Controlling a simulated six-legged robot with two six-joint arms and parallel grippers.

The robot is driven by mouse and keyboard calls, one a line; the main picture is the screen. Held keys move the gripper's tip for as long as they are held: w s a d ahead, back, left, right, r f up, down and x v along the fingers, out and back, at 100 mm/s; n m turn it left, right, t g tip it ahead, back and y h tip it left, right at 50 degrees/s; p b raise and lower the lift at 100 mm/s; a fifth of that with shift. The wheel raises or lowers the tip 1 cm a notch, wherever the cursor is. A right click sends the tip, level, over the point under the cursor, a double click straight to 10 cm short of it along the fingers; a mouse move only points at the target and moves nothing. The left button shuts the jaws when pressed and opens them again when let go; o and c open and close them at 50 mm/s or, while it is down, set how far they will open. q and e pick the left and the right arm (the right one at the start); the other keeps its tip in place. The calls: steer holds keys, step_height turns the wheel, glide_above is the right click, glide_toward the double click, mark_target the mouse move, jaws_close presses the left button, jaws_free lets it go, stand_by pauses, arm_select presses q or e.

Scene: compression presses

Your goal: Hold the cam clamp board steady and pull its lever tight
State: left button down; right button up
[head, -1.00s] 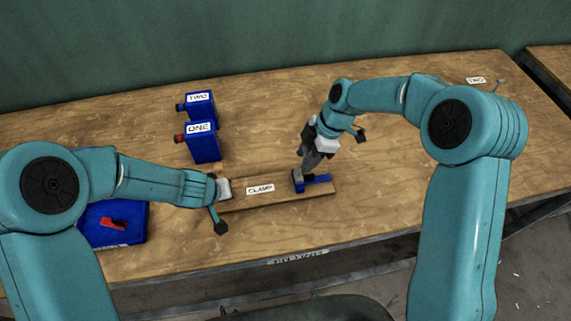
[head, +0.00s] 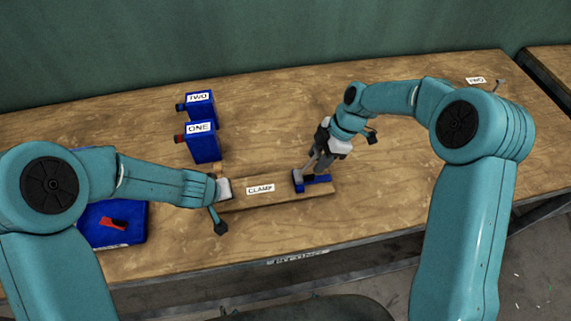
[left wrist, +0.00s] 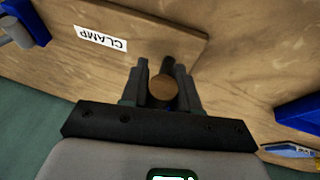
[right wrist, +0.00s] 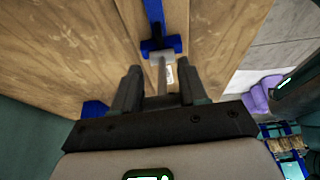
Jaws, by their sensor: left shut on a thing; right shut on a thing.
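The cam clamp board (head: 235,200) is a wooden plank labelled CLAMP, lying on the workbench. A blue cam clamp (head: 320,184) sits at its right end; it also shows in the right wrist view (right wrist: 172,43). My left gripper (head: 218,188) is at the board's left end, shut on a round wooden peg (left wrist: 163,89) there. My right gripper (head: 314,166) is shut on the clamp's grey lever (right wrist: 161,75), a thin bar between its fingers. The lever leans up and to the right in the head view. The fingers partly hide it.
Two blue boxes labelled ONE (head: 205,150) and TWO (head: 202,106) stand behind the board's left end. A blue panel with a red lever (head: 112,222) lies at left, partly behind my left arm.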

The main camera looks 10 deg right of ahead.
arm_select(q)
steer(key=shift+a, duration=0.1)
arm_select(e)
steer(key=shift+d+f, duration=0.3)
steer(key=o, duration=1.3)
steer(key=shift+c, duration=0.2)
steer(key=shift+r, duration=0.2)
arm_select(q)
steer(key=c, duration=0.8)
jaws_free()
arm_select(e)
steer(key=v, duration=1.1)
steer(key=shift+r, duration=0.35)
steer(key=shift+d, duration=0.1)
